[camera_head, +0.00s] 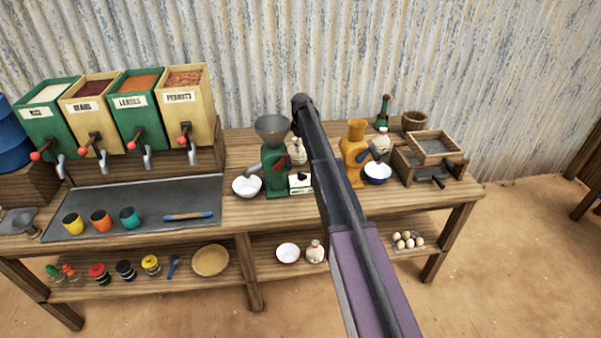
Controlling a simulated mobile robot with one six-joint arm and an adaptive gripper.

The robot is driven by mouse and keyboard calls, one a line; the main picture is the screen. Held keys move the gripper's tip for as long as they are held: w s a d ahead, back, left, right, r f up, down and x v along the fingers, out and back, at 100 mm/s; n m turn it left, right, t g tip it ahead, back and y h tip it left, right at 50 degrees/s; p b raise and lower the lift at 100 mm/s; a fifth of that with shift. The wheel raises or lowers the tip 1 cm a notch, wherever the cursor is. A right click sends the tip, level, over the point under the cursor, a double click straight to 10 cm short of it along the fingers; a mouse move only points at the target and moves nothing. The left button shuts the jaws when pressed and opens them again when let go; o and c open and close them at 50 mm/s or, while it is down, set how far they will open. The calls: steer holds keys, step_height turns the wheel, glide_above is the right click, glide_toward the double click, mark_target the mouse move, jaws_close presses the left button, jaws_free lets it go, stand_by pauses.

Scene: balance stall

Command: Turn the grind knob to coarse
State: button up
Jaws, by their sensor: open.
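A green grinder (273,177) with a grey hopper (272,126) stands on the wooden table (235,205), left of my arm. At its lower right is a small pale plate (294,188) with a dark knob (302,177), which looks like the grind knob. The knob's setting and any marks are too small to read. My dark and purple arm crosses the picture just right of the plate and ends above the table. My gripper cannot be made out at the arm's end.
A white bowl (246,187) stands at the green grinder's left. Pale bottles stand close behind. An orange grinder (353,165), a blue-rimmed bowl (377,174) and a wooden sieve box (407,166) stand right of my arm. Dispensers (186,100) fill the left. The front strip of table is clear.

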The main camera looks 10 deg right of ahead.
mark_target(301, 173)
steer(key=shift+s, duration=0.1)
stand_by(0.5)
step_height(301, 173, down, 14)
steer(key=b, duration=1.4)
steer(key=shift+r, duration=0.15)
stand_by(0.4)
jaws_close()
